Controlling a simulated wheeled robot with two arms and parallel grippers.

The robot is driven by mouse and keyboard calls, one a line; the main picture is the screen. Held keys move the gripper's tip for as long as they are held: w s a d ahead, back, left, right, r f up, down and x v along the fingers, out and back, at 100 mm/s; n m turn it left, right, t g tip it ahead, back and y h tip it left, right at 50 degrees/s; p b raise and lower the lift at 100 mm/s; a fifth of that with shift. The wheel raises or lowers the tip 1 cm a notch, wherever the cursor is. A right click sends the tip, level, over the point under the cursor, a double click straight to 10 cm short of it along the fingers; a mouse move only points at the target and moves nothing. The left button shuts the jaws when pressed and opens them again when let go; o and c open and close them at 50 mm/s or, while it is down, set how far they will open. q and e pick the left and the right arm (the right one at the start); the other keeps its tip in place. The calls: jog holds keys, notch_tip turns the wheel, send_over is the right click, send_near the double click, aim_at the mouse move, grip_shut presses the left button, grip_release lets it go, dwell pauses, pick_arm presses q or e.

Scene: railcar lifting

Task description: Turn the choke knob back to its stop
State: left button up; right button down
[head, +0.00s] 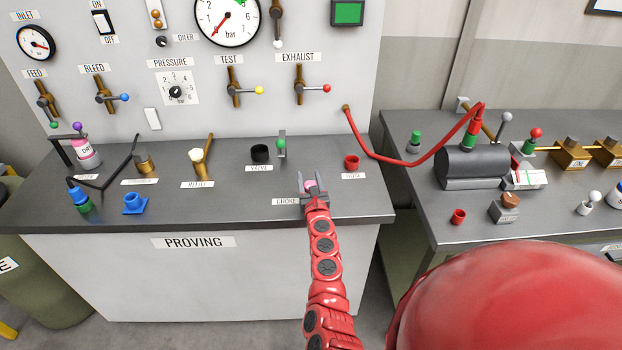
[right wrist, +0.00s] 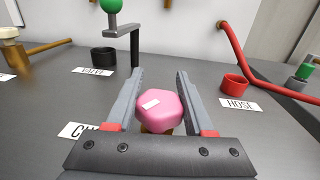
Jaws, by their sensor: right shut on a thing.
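The choke knob (right wrist: 165,112) is pink and many-sided, with a white mark on its top, and stands on a brass-coloured base. It also shows small in the head view (head: 311,185) near the front of the proving bench. Its CHOKE label (head: 285,201) lies left of it, partly hidden by my gripper in the right wrist view. My right gripper (head: 312,182) is shut on the knob, one finger on each side. The white mark points to the lower left in the right wrist view. A stop cannot be made out. My left gripper is not in view.
Behind the knob stand a black valve cup (head: 260,153) and a green-balled crank (head: 281,145). A red hose cup (head: 352,162) stands to the right, and a red hose (head: 385,157) runs toward the second bench.

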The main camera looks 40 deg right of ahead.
jog(key=n+t+y, duration=0.1)
jog(key=n+y, duration=0.1)
jog(key=shift+a+y, duration=0.1)
jog(key=shift+y, duration=0.2)
jog(key=y, duration=0.1)
jog(key=n+y, duration=0.1)
jog(key=shift+a+f+n+t+y, duration=0.1)
jog(key=shift+a+n+t+y, duration=0.15)
jog(key=shift+n+t+y, duration=0.05)
jog(key=n+y, duration=0.1)
jog(key=y, duration=0.1)
jog(key=n+y+b, duration=0.1)
jog(key=shift+w+a+y, duration=0.1)
jog(key=shift+a+y, duration=0.25)
jog(key=shift+y, duration=0.05)
jog(key=shift+a+n+y+b, duration=0.2)
jog(key=shift+n+y+b, duration=0.35)
jog(key=shift+y, duration=0.25)
jog(key=shift+a+n+y+b, duration=0.15)
jog(key=shift+n+y+b, duration=0.15)
jog(key=shift+n+y, duration=0.45)
jog(key=shift+c, duration=1.4)
grip_release()
